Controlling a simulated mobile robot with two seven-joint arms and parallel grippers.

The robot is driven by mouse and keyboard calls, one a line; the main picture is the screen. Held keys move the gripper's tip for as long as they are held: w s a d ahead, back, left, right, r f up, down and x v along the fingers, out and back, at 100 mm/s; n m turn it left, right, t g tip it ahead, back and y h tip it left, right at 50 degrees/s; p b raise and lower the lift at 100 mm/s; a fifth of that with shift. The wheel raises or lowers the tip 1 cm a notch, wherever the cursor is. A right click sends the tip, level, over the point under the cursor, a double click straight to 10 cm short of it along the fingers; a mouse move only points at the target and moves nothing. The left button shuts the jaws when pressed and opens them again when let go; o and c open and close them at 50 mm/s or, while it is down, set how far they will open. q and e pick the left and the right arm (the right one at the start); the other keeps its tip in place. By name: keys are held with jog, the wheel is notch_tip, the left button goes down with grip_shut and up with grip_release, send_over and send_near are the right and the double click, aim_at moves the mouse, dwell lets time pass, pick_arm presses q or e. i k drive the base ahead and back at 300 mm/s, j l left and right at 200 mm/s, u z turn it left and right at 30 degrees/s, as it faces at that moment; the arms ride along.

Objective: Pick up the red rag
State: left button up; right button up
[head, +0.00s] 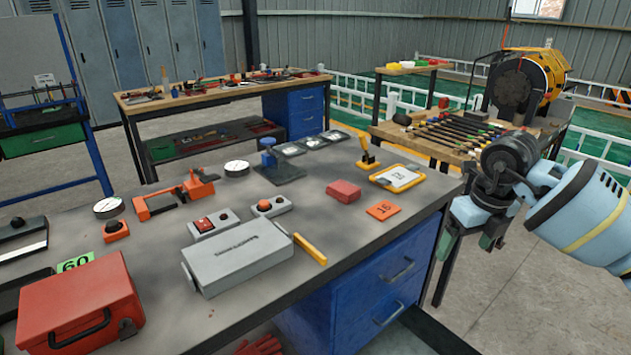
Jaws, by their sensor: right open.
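The red rag (343,190) looks like a small folded red pad. It lies flat on the grey workbench top (330,240), toward the right side of the bench. My right gripper (468,243) is at the right, just beyond the bench's right edge, with its fingers pointing down. It is open and empty, clearly apart from the rag. My left gripper is not in view.
An orange card marked 16 (383,210) and a yellow-framed clipboard (398,178) lie right of the rag. A yellow-handled tool (310,249), grey case (238,261) and red toolbox (80,305) are nearer. Bare bench top surrounds the rag's near side.

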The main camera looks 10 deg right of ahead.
aim_at(345, 192)
jog(key=i+l+u, duration=0.85)
jog(key=l, duration=0.15)
jog(key=k, duration=0.1)
